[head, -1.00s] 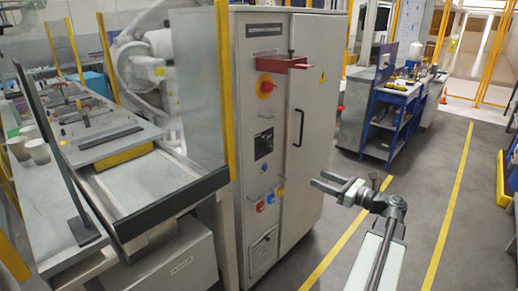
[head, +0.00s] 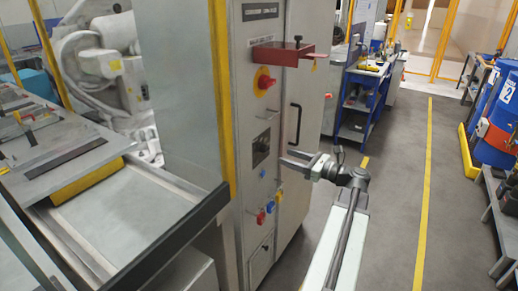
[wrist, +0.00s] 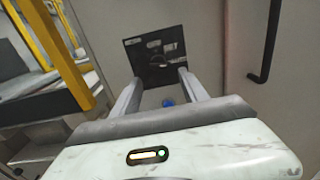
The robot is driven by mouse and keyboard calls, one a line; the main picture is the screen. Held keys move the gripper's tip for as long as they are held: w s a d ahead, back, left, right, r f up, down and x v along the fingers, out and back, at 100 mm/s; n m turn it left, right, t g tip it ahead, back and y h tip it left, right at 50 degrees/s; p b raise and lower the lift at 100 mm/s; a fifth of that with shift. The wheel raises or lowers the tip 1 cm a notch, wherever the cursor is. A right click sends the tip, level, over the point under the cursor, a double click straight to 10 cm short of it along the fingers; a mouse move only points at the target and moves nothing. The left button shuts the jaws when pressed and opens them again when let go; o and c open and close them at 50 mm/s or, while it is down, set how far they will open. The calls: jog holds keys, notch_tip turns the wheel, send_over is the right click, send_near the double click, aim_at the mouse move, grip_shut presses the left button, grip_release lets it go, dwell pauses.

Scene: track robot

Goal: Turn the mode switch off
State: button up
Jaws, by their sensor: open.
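A tall grey control cabinet (head: 240,190) stands in front of me. A black switch plate (head: 261,149) sits on its narrow panel; I take it for the mode switch. In the wrist view the plate (wrist: 155,48) lies beyond the fingertips and carries small pale labels. The switch's setting is too small to read. My gripper (head: 285,158) is open and empty, pointing left at the panel. In the wrist view its two fingers (wrist: 157,80) spread just below the plate, with no contact that I can make out.
Above the plate are a red knob on yellow (head: 265,80) and a projecting red bracket (head: 283,54). Blue and red buttons (head: 269,207) sit below. A door handle (head: 295,124) is to the right.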

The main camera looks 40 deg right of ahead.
aim_at(265, 150)
jog(key=x, duration=0.8)
jog(key=shift+a, duration=0.15)
jog(key=shift+w, duration=0.1)
